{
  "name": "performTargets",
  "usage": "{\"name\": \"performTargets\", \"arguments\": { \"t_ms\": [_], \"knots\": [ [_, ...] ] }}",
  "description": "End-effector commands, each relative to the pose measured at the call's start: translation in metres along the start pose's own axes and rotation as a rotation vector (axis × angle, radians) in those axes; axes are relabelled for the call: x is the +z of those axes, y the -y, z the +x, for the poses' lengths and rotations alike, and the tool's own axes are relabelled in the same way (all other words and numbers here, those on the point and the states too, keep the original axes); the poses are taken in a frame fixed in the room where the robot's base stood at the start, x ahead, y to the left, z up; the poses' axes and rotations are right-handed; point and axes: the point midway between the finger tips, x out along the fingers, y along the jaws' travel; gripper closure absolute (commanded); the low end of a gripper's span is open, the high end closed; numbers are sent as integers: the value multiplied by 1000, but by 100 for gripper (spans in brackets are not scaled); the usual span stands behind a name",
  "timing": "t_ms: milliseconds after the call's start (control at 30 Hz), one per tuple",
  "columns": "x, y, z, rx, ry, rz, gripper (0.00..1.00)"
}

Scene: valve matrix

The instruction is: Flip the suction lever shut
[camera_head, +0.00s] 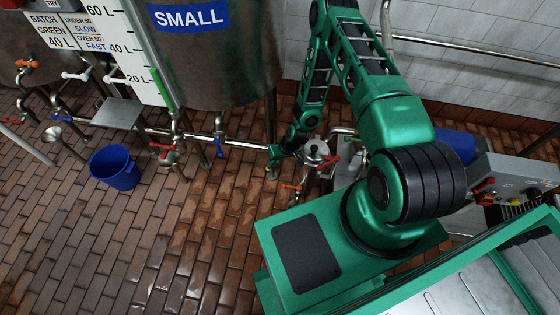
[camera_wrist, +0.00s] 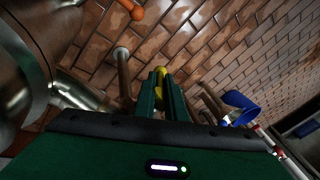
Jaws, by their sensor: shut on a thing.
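My gripper (camera_head: 272,163) is low near the floor, beside the pipe that runs right from under the SMALL tank. In the wrist view its two dark green fingers (camera_wrist: 160,92) point away and are shut on a yellow lever (camera_wrist: 160,73), with yellow showing between and just beyond the fingertips. Only a small bit of the yellow lever (camera_head: 270,175) shows below my gripper in the head view. No label naming the suction lever can be read. The lever's pivot and valve body are hidden behind my gripper.
An orange lever (camera_head: 292,187) and a red lever (camera_head: 330,161) are close to the right of my gripper. A blue lever (camera_head: 218,148) is on the pipe to the left. A blue bucket (camera_head: 114,168) stands further left. The brick floor (camera_head: 150,240) in front is clear.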

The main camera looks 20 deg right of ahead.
Motion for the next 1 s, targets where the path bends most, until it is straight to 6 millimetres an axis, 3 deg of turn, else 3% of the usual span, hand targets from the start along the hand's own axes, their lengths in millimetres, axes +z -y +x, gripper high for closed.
{"name": "performTargets", "arguments": {
  "t_ms": [333, 367, 433, 767, 1000],
  "knots": [
    [-2, 4, 2, -9, -8, -4, 100],
    [-2, 4, 2, -9, -9, -4, 87],
    [-2, 4, 2, -9, -8, -4, 70],
    [-2, 3, 0, -8, -7, -3, 70],
    [-3, 3, -28, -7, -8, -3, 70]
  ]
}}
